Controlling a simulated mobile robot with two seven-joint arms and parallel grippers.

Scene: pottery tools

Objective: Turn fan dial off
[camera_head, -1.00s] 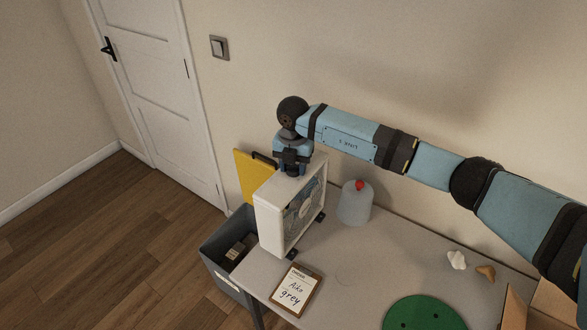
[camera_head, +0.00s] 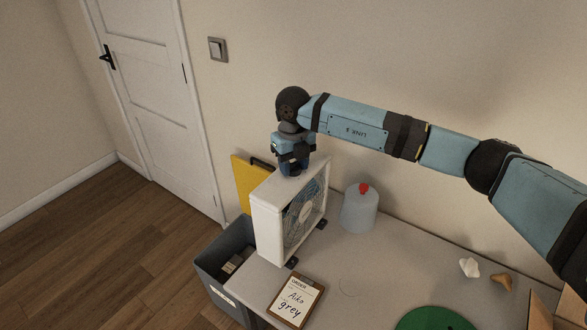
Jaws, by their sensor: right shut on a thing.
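A white box fan (camera_head: 268,222) stands upright on the left end of the grey table, its grille facing right. My right gripper (camera_head: 291,170) points down at the top of the fan and is shut on the fan dial. The dial itself is hidden behind the gripper, so its setting cannot be seen. My left gripper is not in view.
A clipboard (camera_head: 296,299) lies in front. A grey bin (camera_head: 213,262) stands beside the table's left end, near a yellow panel (camera_head: 243,184). A green disc (camera_head: 436,322) and small lumps lie further right.

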